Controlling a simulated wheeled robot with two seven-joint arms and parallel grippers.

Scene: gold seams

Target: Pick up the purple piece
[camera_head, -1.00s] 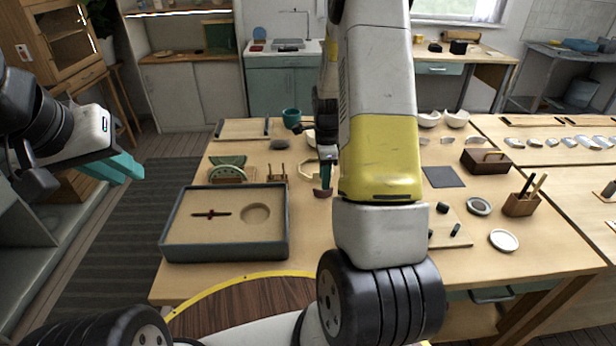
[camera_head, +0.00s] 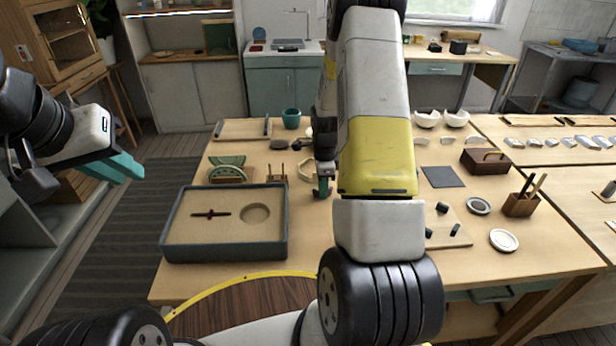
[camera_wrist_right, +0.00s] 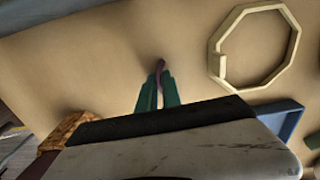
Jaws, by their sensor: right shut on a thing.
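The purple piece (camera_wrist_right: 160,66) shows in the right wrist view as a small thin purple bit at the tips of my right gripper (camera_wrist_right: 161,76). The green fingers are close together, shut on it, and cover most of it. In the head view my right gripper (camera_head: 323,187) points down over the front middle of the table, partly behind my own arm. The piece is hard to make out there. I cannot tell whether it touches the table. My left gripper (camera_head: 130,170) is empty, its teal fingers a little apart, left of the table.
A pale octagonal frame (camera_wrist_right: 217,66) lies beside my right gripper. A grey-rimmed tray (camera_head: 163,240) stands to its left, with a small wooden stand (camera_head: 277,174) and green pieces (camera_head: 228,162) behind. A teal cup (camera_head: 291,118) stands farther back. Bare tabletop lies around the gripper.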

